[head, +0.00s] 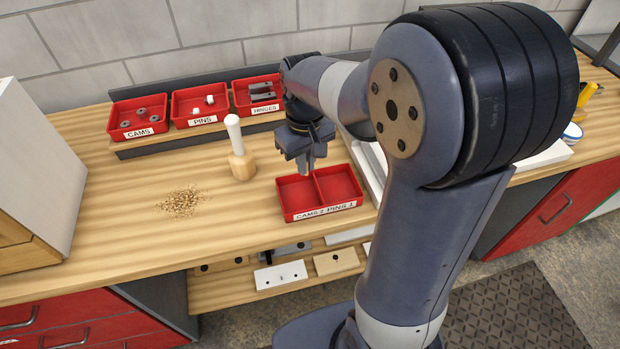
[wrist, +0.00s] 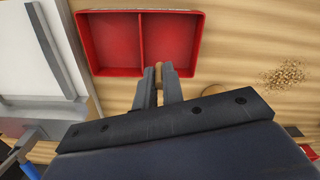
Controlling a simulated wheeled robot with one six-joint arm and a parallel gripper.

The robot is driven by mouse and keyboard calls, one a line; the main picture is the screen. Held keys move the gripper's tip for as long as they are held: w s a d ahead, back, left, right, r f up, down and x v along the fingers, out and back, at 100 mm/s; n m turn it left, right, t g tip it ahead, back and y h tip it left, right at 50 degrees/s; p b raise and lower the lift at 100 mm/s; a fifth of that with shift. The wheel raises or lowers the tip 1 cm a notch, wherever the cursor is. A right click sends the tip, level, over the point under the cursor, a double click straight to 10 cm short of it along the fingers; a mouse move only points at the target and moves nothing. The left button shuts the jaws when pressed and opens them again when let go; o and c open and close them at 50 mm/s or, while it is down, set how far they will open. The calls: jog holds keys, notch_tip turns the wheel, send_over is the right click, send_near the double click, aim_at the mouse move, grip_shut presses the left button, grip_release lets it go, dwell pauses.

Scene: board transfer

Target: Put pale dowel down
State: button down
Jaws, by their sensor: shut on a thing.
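My gripper (head: 306,165) points down over the bench, at the far edge of a red two-compartment tray (head: 322,209) labelled CAMS 2 and PINS 1. In the wrist view its fingers (wrist: 158,72) are close together, just outside the wall of the tray (wrist: 141,73). The gripper is shut on the pale dowel, which is small and mostly hidden by the fingers. Both tray compartments look empty.
Red bins of cams (head: 138,131), pins (head: 201,121) and hinges (head: 263,110) stand at the back. A white-topped wooden tool (head: 241,160) stands upright left of my gripper. Wood chips (head: 183,202) lie on the bench; bare wood surrounds them.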

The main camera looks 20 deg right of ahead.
aim_at(306, 198)
notch_tip(306, 198, down, 9)
jog(key=shift+s+r, duration=0.1)
dwell(0.3)
jog(key=shift+f, duration=0.25)
jog(key=c, duration=1.8)
grip_release()
jog(key=shift+r, duration=0.15)
notch_tip(306, 198, up, 12)
jog(key=shift+r, duration=0.1)
